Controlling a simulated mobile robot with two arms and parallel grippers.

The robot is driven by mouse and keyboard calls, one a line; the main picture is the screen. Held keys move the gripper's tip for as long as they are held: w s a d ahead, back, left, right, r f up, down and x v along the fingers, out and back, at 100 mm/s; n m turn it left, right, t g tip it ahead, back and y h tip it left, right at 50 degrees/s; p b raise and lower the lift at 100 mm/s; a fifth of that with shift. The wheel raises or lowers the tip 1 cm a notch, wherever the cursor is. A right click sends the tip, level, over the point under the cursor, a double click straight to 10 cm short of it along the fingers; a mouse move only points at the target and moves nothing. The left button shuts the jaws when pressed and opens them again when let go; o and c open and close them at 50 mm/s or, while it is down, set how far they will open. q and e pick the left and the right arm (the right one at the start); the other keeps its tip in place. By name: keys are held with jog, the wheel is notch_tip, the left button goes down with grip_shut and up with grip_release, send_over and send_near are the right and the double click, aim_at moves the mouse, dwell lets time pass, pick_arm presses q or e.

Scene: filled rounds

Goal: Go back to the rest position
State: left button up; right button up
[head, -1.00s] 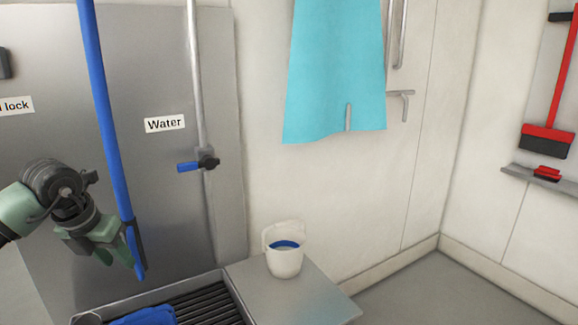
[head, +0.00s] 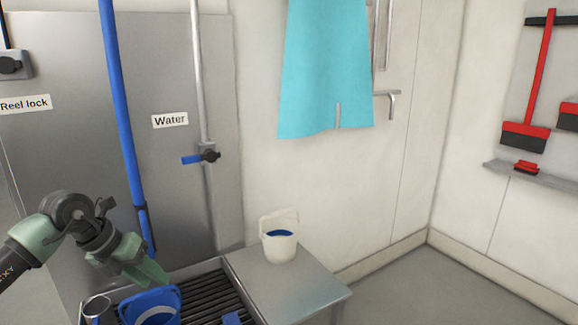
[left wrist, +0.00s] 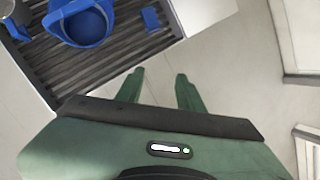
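My left gripper (head: 150,268) is at the lower left of the head view, above the slatted drain. In the left wrist view its two green fingers (left wrist: 160,88) stand apart with nothing between them, so it is open and empty. The blue hose (head: 117,90) hangs down behind it, and its dark-collared lower end (head: 146,232) is close to the gripper in the picture. I cannot tell whether they touch. My right gripper is in neither view.
A blue bucket (head: 150,305) stands on the slatted drain (head: 212,290), with a small blue block (head: 232,319) nearby. A white bucket (head: 279,246) with blue inside stands on the metal bench (head: 310,285). A water valve (head: 207,154) is on the wall pipe. Floor at right is clear.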

pick_arm(q)
jog(key=w+d+f+n+t+h, duration=0.25)
jog(key=d+f+n+h, duration=0.55)
jog(key=d+f, duration=0.55)
jog(key=s+a+f+n+t+y, duration=0.25)
jog(key=f+n, duration=0.25)
jog(key=f, duration=0.4)
jog(key=s+a+f+n+t+y, duration=0.1)
jog(key=s+a+f+n+y, duration=0.15)
jog(key=f+n, duration=0.55)
jog(key=s+a+f+n+t+y, duration=0.2)
jog(key=s+f+n, duration=0.1)
jog(key=f, duration=0.8)
jog(key=s+a+f+n+g+y, duration=0.1)
jog(key=s+f+n+g+y, duration=0.15)
jog(key=s+f, duration=0.6)
jog(key=s+a+f+n+g+y, duration=0.2)
jog(key=s+f+n, duration=0.2)
jog(key=s+f, duration=0.5)
jog(key=s+d+f+n+g, duration=0.1)
jog(key=s+f+g, duration=0.1)
jog(key=s, duration=0.8)
jog(key=s+d+f+n+g, duration=0.1)
jog(key=s+f+g, duration=0.1)
jog(key=s, duration=0.8)
jog(key=s+d+f+n+g, duration=0.1)
jog(key=s+f+n+g, duration=0.1)
jog(key=s, duration=0.8)
jog(key=shift+d+f, duration=0.2)
jog(key=shift+f, duration=0.55)
